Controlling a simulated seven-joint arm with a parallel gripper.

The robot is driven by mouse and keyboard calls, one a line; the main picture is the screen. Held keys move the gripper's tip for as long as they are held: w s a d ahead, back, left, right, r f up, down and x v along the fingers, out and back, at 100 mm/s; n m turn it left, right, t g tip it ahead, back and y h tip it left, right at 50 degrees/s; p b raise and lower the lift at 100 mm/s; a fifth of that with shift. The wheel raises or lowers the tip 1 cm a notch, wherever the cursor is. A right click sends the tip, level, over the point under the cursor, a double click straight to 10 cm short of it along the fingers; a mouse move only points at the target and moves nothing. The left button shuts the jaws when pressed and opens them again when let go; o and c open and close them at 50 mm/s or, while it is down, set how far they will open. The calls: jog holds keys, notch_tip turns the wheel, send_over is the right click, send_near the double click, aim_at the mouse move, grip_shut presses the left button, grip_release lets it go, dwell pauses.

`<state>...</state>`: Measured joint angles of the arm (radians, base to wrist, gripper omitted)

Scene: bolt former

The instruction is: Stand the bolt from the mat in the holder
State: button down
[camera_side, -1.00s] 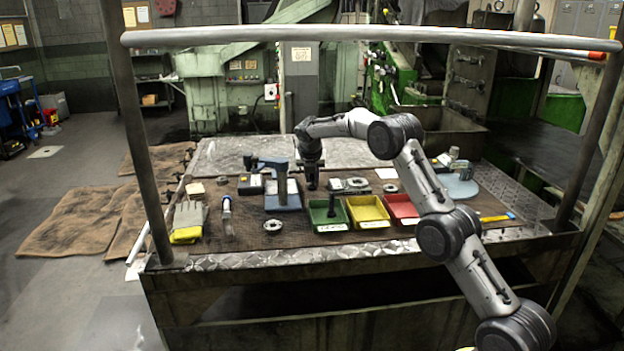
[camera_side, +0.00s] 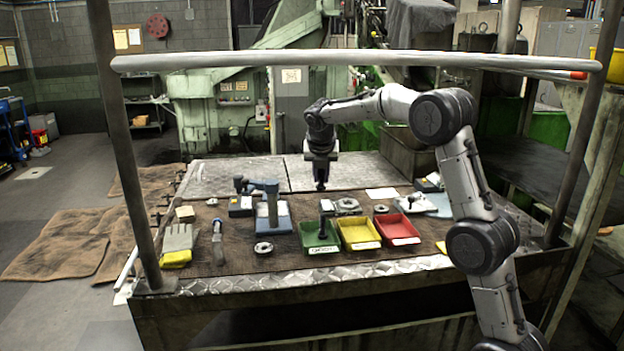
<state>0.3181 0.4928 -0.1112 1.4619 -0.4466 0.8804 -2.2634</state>
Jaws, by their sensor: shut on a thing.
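My gripper (camera_side: 320,172) points down above the back part of the brown mat (camera_side: 240,235), clear of it, behind the green bin. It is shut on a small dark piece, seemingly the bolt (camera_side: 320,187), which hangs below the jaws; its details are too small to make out. I cannot tell for certain which thing is the holder. A round grey metal piece (camera_side: 347,205) lies just right of and in front of the gripper, and a grey ring (camera_side: 264,248) lies at the front of the mat.
Green (camera_side: 320,246), yellow (camera_side: 359,244) and red (camera_side: 398,240) bins stand in front of the gripper. A dark upright piece (camera_side: 325,222) stands at the green bin. A blue-based stand (camera_side: 275,222) rises at left, with gloves (camera_side: 179,242) farther left. The metal plate behind is clear.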

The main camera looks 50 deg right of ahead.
jog(key=shift+s+a+r, duration=0.3)
jog(key=shift+s+r, duration=0.15)
jog(key=shift+s, duration=0.1)
jog(key=shift+s+a+r, duration=0.3)
jog(key=shift+s+r, duration=0.15)
jog(key=shift+s, duration=0.05)
jog(key=w+d+f, duration=0.2)
jog(key=w+d, duration=0.1)
jog(key=d, duration=0.5)
jog(key=m, duration=0.1)
send_over(349, 201)
jog(key=shift+g, duration=0.3)
notch_tip(349, 201, down, 4)
jog(key=shift+w+f, duration=0.1)
jog(key=shift+w, duration=0.05)
jog(key=shift+f, duration=2.1)
jog(key=shift+f, duration=0.65)
jog(key=c, duration=0.7)
grip_release()
jog(key=shift+f, duration=0.1)
jog(key=shift+c, duration=0.2)
jog(key=v, duration=1.4)
jog(key=shift+a, duration=0.25)
